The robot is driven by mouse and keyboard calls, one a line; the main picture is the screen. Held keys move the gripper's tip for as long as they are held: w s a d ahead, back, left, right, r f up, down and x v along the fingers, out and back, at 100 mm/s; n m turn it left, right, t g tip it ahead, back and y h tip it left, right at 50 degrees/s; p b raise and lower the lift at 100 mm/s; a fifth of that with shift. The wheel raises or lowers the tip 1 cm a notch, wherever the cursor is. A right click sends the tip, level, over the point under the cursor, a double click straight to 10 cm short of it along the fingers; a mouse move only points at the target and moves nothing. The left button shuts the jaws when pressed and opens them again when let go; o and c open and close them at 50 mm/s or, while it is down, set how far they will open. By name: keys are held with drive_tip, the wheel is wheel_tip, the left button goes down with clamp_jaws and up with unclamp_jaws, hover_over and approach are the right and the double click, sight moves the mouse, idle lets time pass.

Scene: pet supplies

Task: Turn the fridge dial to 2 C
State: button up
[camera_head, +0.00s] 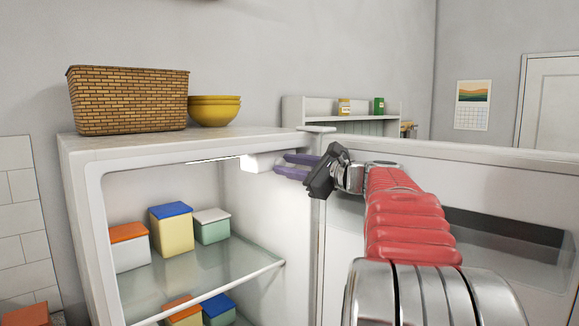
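The white fridge (92,205) stands open on the left, with a lit strip under its ceiling. A small white housing (262,162) sits high inside, near the upper right corner. My gripper (282,166) reaches in from the right, its two purple-grey fingertips at the housing's right side. The fingers look slightly apart at their bases. The tips are too small and overlapped to tell whether they are closed on anything. No dial face, marks or temperature setting can be made out.
The open fridge door (470,170) spreads right behind my red arm. Lidded boxes stand on the glass shelf (205,275), including a blue-lidded one (171,232); others are below. A wicker basket (128,100) and yellow bowls (214,111) sit on top. The shelf's right front is clear.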

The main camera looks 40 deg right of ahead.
clamp_jaws()
drive_tip(key=shift+m, duration=0.7)
drive_tip(key=shift+o, duration=2)
unclamp_jaws()
drive_tip(key=shift+s, duration=0.1)
drive_tip(key=s+d, duration=0.1)
drive_tip(key=s, duration=1.2)
drive_tip(key=shift+s+d+f, duration=0.15)
drive_tip(key=shift+s+d, duration=0.1)
